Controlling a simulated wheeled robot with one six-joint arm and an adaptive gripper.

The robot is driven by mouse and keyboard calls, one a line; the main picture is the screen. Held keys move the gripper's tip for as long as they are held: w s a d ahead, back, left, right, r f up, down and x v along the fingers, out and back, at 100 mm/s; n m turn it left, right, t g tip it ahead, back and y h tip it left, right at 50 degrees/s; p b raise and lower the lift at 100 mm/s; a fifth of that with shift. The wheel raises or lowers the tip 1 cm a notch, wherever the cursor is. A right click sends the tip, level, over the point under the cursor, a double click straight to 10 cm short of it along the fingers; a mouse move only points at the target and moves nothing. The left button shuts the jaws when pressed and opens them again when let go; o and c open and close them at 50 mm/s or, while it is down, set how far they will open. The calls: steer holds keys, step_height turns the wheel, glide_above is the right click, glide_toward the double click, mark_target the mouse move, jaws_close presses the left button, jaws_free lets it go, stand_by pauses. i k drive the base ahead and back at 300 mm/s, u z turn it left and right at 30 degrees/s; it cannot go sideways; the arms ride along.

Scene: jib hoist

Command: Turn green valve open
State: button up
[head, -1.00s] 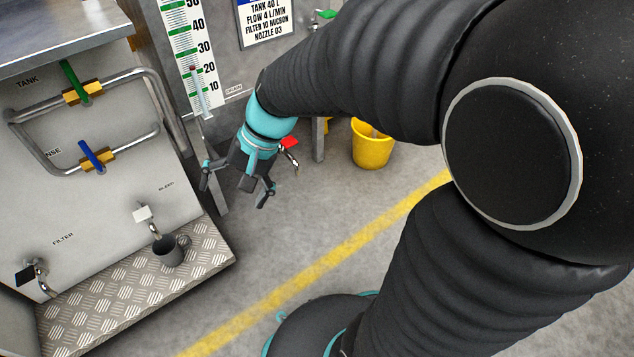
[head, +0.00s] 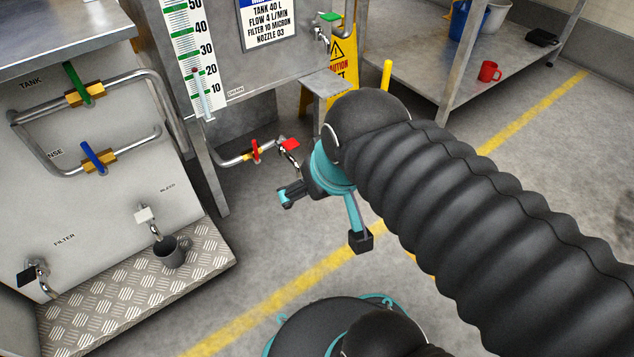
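A green lever valve (head: 75,83) sits on the upper pipe by the TANK label at the left. Its green handle stands tilted across the pipe, on a brass body. A second green handle, on a small tap (head: 329,17), is on the grey tank at the top centre. My gripper (head: 322,218) is right of and below the red tap, apart from both green handles. Its fingers are spread open and it looks empty. My arm hides part of the floor to the right.
A blue lever valve (head: 96,158) is on the lower pipe. A red lever valve (head: 256,150) and red tap (head: 290,145) are low at the centre. A grey cup (head: 170,251) stands on the step. A yellow caution sign (head: 341,65) and shelf with red mug (head: 489,71) are behind.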

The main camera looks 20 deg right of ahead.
mark_target(76, 81)
steer(key=z, duration=1.25)
steer(key=k, duration=0.75)
steer(key=u, duration=1.15)
